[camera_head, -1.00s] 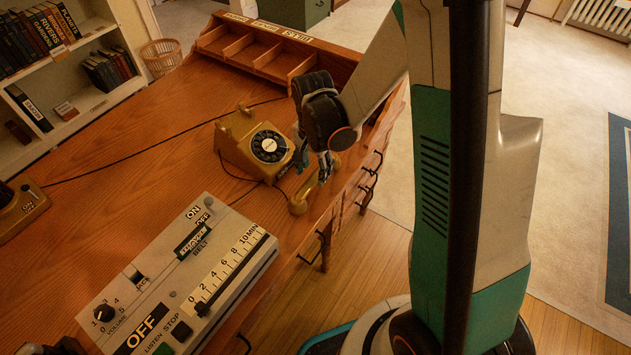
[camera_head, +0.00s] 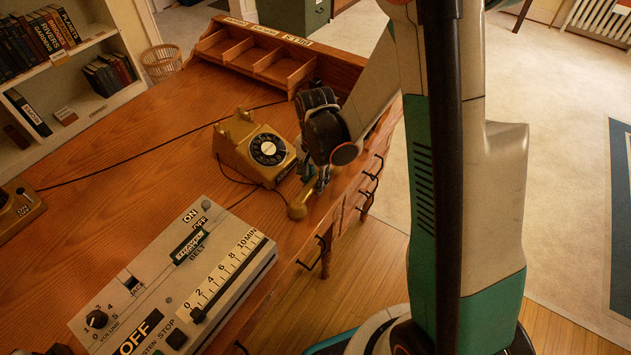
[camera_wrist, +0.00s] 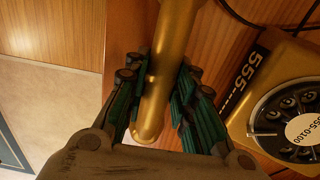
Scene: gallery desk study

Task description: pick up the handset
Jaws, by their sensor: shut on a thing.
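The handset is a gold bar with rounded ends. In the head view one end of the handset (camera_head: 298,209) shows by the desk's front edge, beside the telephone; my gripper hides part of the rest. My gripper (camera_head: 322,182) reaches down over it. In the wrist view the handset (camera_wrist: 173,60) runs between the two teal finger pads of my gripper (camera_wrist: 158,100), which is shut on it. Whether the handset is clear of the desk top, I cannot tell. The gold rotary telephone (camera_head: 255,155) stands just left of my gripper, its cradle empty.
A large grey control box (camera_head: 175,280) lies on the near part of the desk (camera_head: 110,185). A wooden pigeonhole rack (camera_head: 262,50) stands at the desk's far end. Another gold device (camera_head: 18,208) sits at the left edge. Drawer handles stick out along the desk's front.

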